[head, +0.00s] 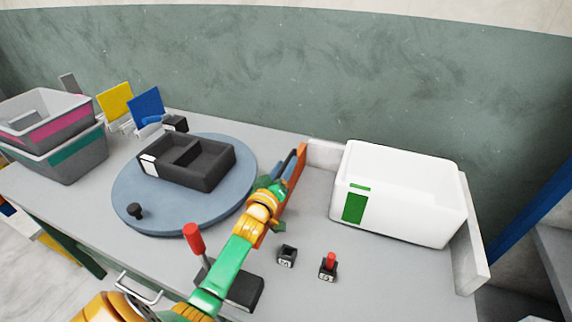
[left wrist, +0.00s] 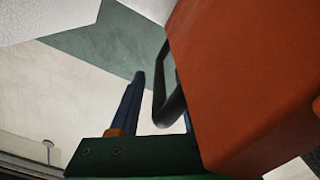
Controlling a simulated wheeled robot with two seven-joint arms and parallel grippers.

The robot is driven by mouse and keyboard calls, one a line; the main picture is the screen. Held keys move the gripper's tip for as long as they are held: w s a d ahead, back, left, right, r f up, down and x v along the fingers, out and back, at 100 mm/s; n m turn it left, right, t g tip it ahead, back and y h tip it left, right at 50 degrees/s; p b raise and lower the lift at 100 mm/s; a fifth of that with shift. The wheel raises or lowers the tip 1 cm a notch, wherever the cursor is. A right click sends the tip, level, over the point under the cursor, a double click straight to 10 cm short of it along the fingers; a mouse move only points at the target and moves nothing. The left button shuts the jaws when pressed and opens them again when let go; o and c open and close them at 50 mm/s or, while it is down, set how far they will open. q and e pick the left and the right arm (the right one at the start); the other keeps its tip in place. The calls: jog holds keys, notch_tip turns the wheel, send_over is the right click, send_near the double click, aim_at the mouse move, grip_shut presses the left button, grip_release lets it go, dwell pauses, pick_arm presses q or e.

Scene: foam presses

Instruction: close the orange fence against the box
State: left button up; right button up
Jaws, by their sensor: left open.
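The orange fence (head: 298,165) stands upright left of the white box (head: 400,190), with a gap of grey surface between them. The box has a green label on its front. My left gripper (head: 284,180) is at the fence's left side in the head view. In the left wrist view, the fence (left wrist: 245,80) fills the right side with its black handle (left wrist: 162,95). There the blue fingers of the open left gripper (left wrist: 158,78) stand on either side of the handle; I cannot tell whether they touch it. My right gripper is not in view.
A low pale wall (head: 472,235) stands right of the box. Two small black switches (head: 287,256) (head: 328,268) sit in front. A red-handled lever (head: 194,240) and a blue turntable (head: 185,220) with a black tray (head: 190,165) are to the left. Grey bins (head: 65,155) stand far left.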

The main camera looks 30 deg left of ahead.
pick_arm(q)
jog(key=shift+w+a, duration=0.1)
jog(key=shift+w, duration=0.45)
grip_shut()
dwell(1.1)
